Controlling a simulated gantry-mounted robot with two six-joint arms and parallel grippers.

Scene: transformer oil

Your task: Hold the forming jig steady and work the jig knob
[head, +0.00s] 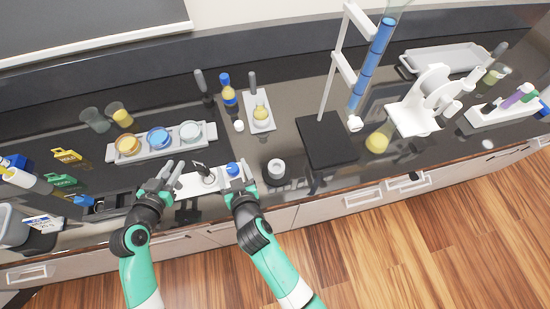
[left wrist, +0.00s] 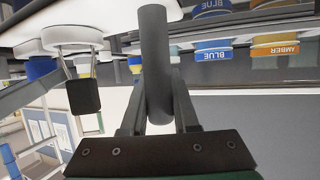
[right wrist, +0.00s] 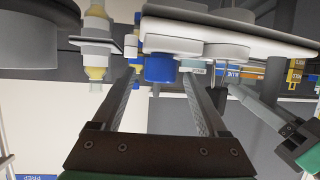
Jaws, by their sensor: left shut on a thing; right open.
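The forming jig is a white plate (head: 192,183) near the front edge of the bench, between my two grippers. A blue jig knob (head: 233,169) is at its right end. My left gripper (head: 172,168) is shut on a grey cylindrical handle (left wrist: 154,60) at the jig's left end. My right gripper (head: 233,172) is open, with its fingers to either side of the blue knob. In the right wrist view the knob (right wrist: 160,68) shows between and just beyond the fingertips. I cannot tell whether they touch it.
A tray (head: 198,145) with amber, blue and pale dishes lies behind the jig. A grey-white ring-shaped piece (head: 276,168) stands right of my right gripper. A black stand base (head: 325,138) is further right. Yellow and green labelled pieces (head: 66,156) are at the left.

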